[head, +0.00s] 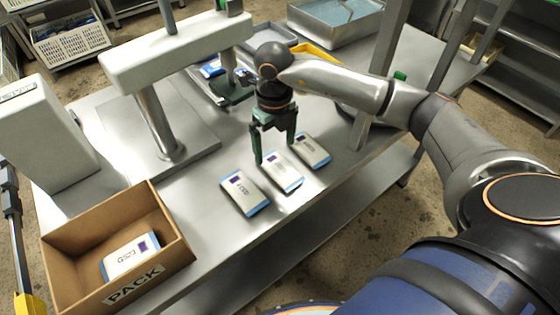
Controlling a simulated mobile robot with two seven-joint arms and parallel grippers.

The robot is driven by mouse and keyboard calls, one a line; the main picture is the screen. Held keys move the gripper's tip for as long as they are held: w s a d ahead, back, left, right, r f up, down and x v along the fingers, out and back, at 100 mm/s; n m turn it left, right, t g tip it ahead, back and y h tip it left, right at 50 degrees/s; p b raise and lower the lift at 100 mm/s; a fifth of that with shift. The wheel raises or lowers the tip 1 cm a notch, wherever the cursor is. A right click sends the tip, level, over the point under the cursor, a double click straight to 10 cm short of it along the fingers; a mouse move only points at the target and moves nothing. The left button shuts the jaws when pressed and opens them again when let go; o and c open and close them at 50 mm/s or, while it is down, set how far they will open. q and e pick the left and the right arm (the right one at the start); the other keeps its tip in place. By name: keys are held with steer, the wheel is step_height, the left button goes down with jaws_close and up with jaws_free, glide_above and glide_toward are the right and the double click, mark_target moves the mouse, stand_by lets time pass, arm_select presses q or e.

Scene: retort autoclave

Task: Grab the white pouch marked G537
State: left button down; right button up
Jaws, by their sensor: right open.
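Three white pouches with blue ends and dark purple patches lie flat in a row near the table's front edge: a left one (245,193), a middle one (281,172) and a right one (313,150). Their printed marks are too small to read surely, so I cannot tell which is G537. My right gripper (275,153) is open and empty, pointing down, with its green fingers over or just behind the middle pouch. I cannot tell its exact height. My left gripper is not in view.
A cardboard box (165,262) labelled PACK holds another white pouch (128,256) at the front left. A pale press-like machine (180,50) stands behind the row. A metal upright (372,95) rises right of my gripper. Trays (335,18) stand at the back.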

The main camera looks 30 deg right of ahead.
mark_target(275, 161)
steer(key=f, duration=0.3)
steer(key=shift+s+a+f+p, duration=0.15)
steer(key=shift+s+f+p, duration=0.15)
steer(key=shift+f+p, duration=0.1)
steer(key=shift+f, duration=0.65)
steer(key=shift+c, duration=0.4)
steer(key=c, duration=1.3)
steer(key=shift+w+r, duration=0.1)
steer(key=shift+r, duration=0.05)
